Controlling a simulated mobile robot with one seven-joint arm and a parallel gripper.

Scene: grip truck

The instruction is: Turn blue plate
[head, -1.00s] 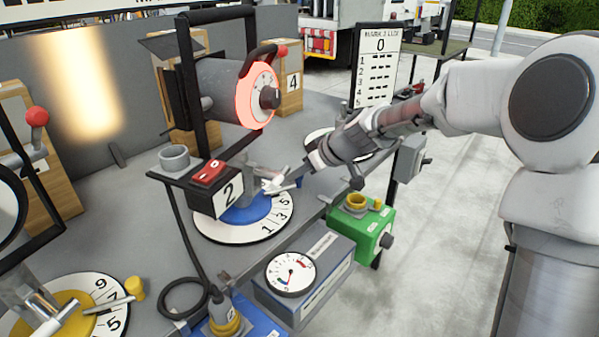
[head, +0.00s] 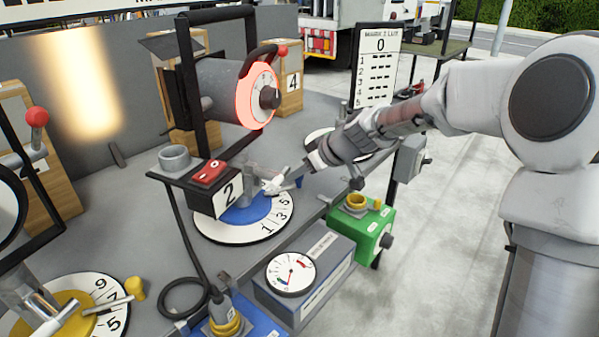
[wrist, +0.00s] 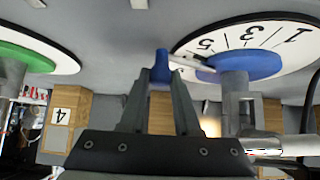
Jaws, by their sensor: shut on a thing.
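The blue plate (head: 246,209) lies flat on the grey bench, set on a white numbered dial (head: 232,233) showing 1, 3 and 5. A grey post stands on it under the lamp. A light bar runs from the plate to a blue knob (wrist: 161,66), as the wrist view shows beside the blue plate (wrist: 245,66). My gripper (wrist: 161,78) is shut on this knob at the plate's edge. In the head view my gripper (head: 288,180) reaches in from the right, and its fingers partly hide the knob and bar.
A lamp (head: 235,92) with a red-rimmed face stands over the plate. A box marked 2 (head: 228,193) overhangs the dial's left side. A gauge box (head: 305,278) and a green box (head: 362,235) stand along the bench front. A yellow plate (head: 85,320) is lower left.

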